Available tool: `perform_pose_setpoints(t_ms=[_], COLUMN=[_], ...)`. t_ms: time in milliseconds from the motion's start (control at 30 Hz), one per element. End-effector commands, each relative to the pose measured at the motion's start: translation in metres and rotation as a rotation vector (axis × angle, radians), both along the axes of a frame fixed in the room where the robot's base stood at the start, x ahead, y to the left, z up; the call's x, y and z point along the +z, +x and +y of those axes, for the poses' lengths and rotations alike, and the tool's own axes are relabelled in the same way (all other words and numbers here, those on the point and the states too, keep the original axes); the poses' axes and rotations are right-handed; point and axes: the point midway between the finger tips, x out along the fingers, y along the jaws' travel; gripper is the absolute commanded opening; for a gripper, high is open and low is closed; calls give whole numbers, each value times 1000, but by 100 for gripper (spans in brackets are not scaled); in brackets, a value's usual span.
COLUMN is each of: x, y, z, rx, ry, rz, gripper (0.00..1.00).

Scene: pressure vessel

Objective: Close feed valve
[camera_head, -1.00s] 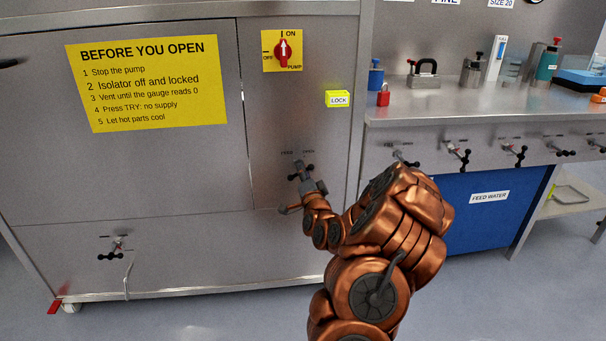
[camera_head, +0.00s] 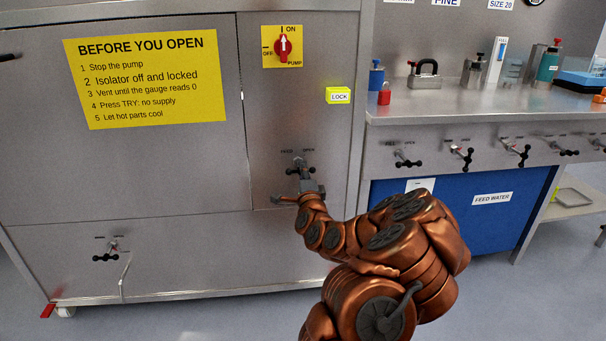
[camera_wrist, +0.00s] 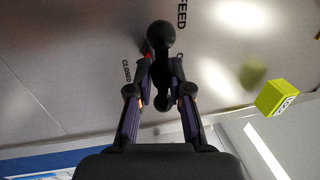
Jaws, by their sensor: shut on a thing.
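The feed valve (camera_head: 300,166) is on the narrow steel panel below the pump isolator, under small "FEED" and "OPEN" lettering. It has a dark cross handle with round knobs. In the head view my gripper (camera_head: 300,180) is at the handle from below and partly hides it. In the wrist view my gripper (camera_wrist: 161,80) has its two fingers closed on the dark valve handle (camera_wrist: 161,42), with a ball knob standing beyond the fingertips. A bit of red shows beside the knob. The "CLOSED" and "FEED" labels show on the panel there.
The red pump isolator (camera_head: 283,46) points up to ON. A yellow LOCK box (camera_head: 338,95) is right of the valve. Another valve (camera_head: 108,252) is at lower left. The bench (camera_head: 450,103) on the right has several similar valves along its front.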

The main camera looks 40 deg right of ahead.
Motion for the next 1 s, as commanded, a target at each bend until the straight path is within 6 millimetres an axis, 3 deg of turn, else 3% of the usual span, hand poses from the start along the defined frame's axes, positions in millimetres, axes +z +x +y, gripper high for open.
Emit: perform_pose_setpoints(t_ms=[33,267,300,467,767,1000], x=[10,10,10,8,5,23], y=[0,0,0,0,0,0], z=[0,0,0,0,-1,0], rx=[-1,-1,-1,-1,-2,1], ry=[-15,-17,-16,-13,-7,-7], rz=[-14,-14,-13,-10,-5,-6], gripper=[0,0,23,39,39,39])
